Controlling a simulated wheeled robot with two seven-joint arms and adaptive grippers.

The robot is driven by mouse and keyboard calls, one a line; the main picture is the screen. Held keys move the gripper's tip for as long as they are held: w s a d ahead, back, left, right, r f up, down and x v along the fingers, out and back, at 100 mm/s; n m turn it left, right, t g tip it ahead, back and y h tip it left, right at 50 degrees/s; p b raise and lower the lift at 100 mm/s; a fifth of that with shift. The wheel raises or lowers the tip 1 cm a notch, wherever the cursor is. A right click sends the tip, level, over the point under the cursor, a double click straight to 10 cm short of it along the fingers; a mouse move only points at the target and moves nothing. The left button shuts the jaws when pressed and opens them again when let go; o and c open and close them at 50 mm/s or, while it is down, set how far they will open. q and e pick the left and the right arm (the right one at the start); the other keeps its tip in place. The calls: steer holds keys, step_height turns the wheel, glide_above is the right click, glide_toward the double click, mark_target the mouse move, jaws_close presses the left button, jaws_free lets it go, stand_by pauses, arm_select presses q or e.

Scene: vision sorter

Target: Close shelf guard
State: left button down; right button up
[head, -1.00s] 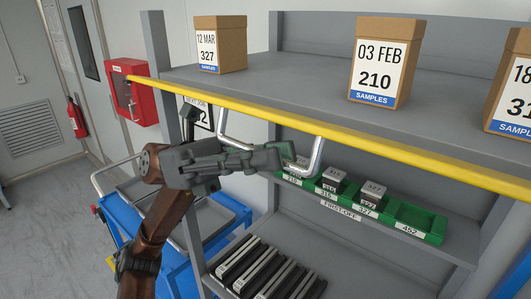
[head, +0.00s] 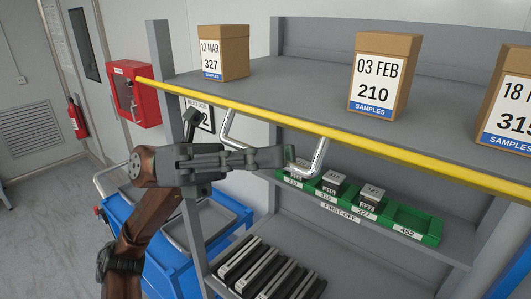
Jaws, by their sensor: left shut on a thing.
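The shelf guard is a long yellow bar (head: 400,154) running along the front of the upper grey shelf. A silver U-shaped handle (head: 319,157) hangs from it, and its left leg shows above my wrist. My left gripper (head: 270,158) reaches in from the left below the bar and is shut on the lower part of the handle. The fingers hide most of that grip. My right gripper is not in view.
Cartons (head: 223,53) stand on the upper shelf (head: 290,88) behind the bar. A green tray (head: 418,222) with labelled blocks sits below, above dark slotted items (head: 265,272). A blue cart (head: 165,250) stands at left, and a red cabinet (head: 135,94) hangs on the wall.

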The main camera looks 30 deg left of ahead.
mark_target(279, 114)
arm_select(q)
step_height(279, 114, up, 2)
steer(key=n+t+p, duration=0.1)
steer(key=n+p, duration=0.1)
steer(key=n, duration=0.2)
steer(key=shift+t+y, duration=0.4)
steer(key=n+p, duration=0.1)
steer(key=r+n+t+y, duration=0.1)
steer(key=n, duration=0.1)
steer(key=r+n+p, duration=0.1)
steer(key=shift+w+n+t+p, duration=0.2)
steer(key=shift+n+t+p, duration=0.1)
steer(key=n+p, duration=0.1)
steer(key=r+n+y+p, duration=0.1)
steer(key=shift+w+n, duration=0.3)
steer(key=shift+n, duration=0.1)
steer(key=shift+w+d+r+n+t+y+p, duration=0.1)
steer(key=shift+w+r+n+t+y+p, duration=0.15)
steer(key=shift+n+y+p, duration=0.3)
steer(key=shift+w+r+n+t+y+p, duration=0.2)
steer(key=shift+n+y+p, duration=0.1)
steer(key=shift+n, duration=0.45)
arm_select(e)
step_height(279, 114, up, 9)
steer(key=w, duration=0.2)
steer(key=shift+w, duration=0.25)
arm_select(q)
steer(key=c, duration=2)
jaws_free()
steer(key=shift+c, duration=0.2)
